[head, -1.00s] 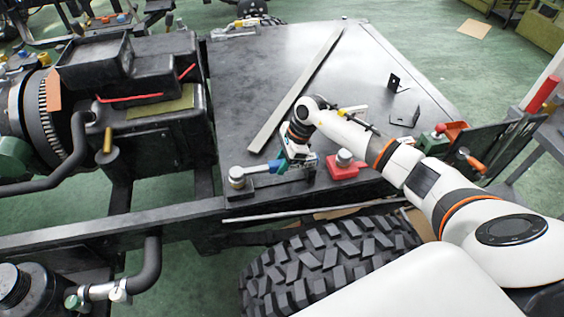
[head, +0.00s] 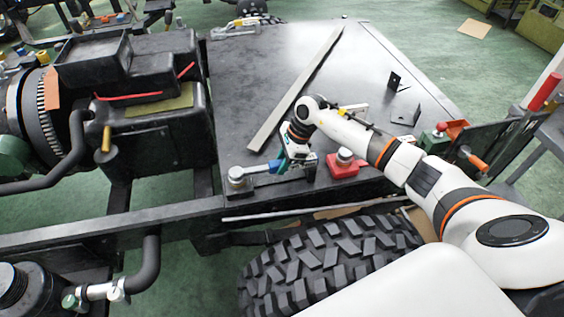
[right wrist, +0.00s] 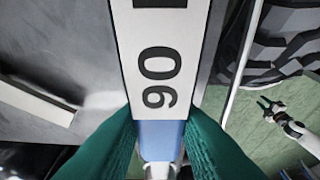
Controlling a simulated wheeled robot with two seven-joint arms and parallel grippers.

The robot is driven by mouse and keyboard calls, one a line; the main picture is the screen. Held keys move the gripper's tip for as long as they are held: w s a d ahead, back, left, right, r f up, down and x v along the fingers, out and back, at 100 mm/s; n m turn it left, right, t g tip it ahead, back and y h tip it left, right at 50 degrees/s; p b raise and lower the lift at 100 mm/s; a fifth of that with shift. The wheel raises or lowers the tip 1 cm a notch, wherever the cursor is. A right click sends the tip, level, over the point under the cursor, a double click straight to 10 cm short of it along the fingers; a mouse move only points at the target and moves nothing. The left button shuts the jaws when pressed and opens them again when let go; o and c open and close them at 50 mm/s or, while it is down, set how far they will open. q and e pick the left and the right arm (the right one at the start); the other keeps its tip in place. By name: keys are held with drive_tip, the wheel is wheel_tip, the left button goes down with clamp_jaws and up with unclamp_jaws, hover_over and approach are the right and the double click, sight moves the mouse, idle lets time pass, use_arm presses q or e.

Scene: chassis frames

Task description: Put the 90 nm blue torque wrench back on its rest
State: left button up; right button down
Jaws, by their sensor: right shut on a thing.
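The blue torque wrench (head: 276,166) lies low over the front edge of the dark flat deck in the head view, with a round silver end (head: 237,173) at its left. My right gripper (head: 283,165) is shut on its blue handle. In the right wrist view the green finger pads (right wrist: 158,150) press on both sides of the blue handle (right wrist: 160,138), and the white label (right wrist: 160,65) reads 90. A dark rest (head: 272,183) is below the wrench; whether they touch is hard to tell. A small dark gripper (right wrist: 271,110) on a white arm, seemingly my left, shows in the right wrist view.
A red block (head: 342,170) with a silver knob stands just right of my right gripper. A long flat bar (head: 295,92) lies behind it, and small black brackets (head: 394,80) lie farther right. A large tyre (head: 320,265) is below the deck edge.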

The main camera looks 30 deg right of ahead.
drive_tip(key=shift+r, duration=0.1)
drive_tip(key=c, duration=1.1)
unclamp_jaws()
drive_tip(key=shift+c, duration=0.2)
drive_tip(key=shift+o, duration=0.3)
drive_tip(key=shift+r+p, duration=1.9)
drive_tip(key=shift+r, duration=1.6)
drive_tip(key=shift+f, duration=0.1)
